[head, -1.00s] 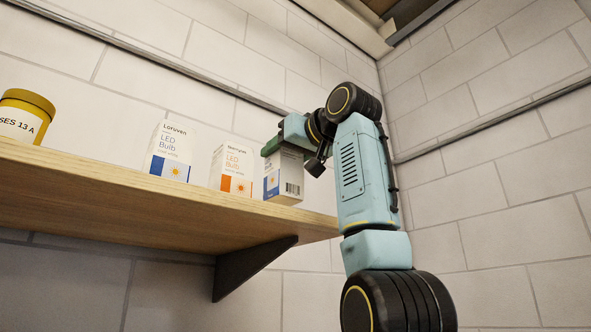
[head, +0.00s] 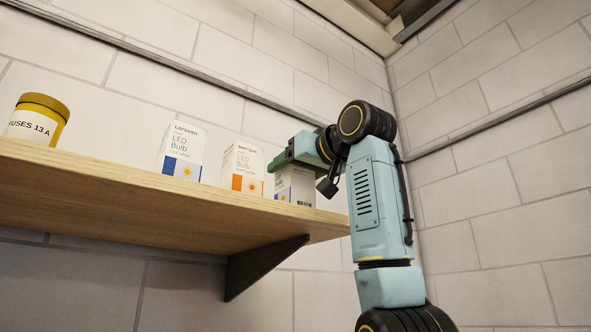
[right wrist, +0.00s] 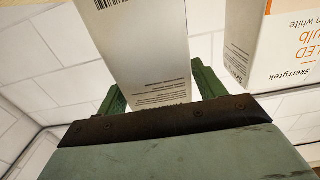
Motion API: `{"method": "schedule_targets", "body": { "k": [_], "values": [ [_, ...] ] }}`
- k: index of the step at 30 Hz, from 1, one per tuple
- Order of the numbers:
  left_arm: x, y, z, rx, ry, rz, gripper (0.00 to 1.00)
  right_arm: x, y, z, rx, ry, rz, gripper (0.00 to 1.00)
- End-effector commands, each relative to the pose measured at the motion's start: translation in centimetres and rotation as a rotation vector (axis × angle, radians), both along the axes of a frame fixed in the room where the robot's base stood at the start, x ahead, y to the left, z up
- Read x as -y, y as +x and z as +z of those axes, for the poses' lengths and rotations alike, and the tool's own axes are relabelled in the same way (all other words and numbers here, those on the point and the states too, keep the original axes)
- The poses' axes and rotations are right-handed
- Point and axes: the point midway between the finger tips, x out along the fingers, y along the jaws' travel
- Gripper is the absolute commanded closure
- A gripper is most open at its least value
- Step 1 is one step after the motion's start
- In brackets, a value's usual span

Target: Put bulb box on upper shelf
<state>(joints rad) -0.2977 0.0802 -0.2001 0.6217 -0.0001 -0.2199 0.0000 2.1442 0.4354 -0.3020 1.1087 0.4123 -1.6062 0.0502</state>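The bulb box (head: 295,189) is a small white carton with a blue band and a barcode. It stands upright on the wooden shelf (head: 110,187), near the right end. My right gripper (head: 284,163) is around its upper part. In the right wrist view, the box (right wrist: 148,50) is between the two green fingers (right wrist: 158,88). In the head view the near finger stands slightly out from the box, so the gripper looks a little open. My left gripper is in neither view.
An orange-banded LED bulb box (head: 242,167) stands close to the left of it; it also shows in the right wrist view (right wrist: 285,45). Farther left are a blue-banded LED bulb box (head: 181,153) and a yellow-lidded fuse jar (head: 38,118). A tiled wall is behind.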

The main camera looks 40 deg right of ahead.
Motion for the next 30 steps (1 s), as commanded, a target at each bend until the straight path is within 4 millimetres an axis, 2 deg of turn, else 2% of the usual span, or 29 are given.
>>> {"method": "schedule_targets", "body": {
  "k": [13, 17, 21, 27, 30],
  "values": [
    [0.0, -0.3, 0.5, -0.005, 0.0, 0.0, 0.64, 0.0, 0.0, 0.6, 0.001, 0.0, 0.0, 0.22],
    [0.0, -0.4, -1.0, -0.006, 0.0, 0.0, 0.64, -0.3, -2.3, 0.2, 0.006, -0.001, 0.001, 0.22],
    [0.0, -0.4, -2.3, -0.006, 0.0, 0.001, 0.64, -0.7, -5.4, 0.1, 0.007, -0.001, 0.001, 0.22],
    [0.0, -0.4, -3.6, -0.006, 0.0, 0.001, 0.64, -1.1, -9.4, 0.1, 0.003, 0.0, 0.001, 0.22],
    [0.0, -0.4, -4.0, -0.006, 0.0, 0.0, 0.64, -1.2, -10.7, 0.2, 0.002, 0.0, 0.001, 0.22]
  ]
}}
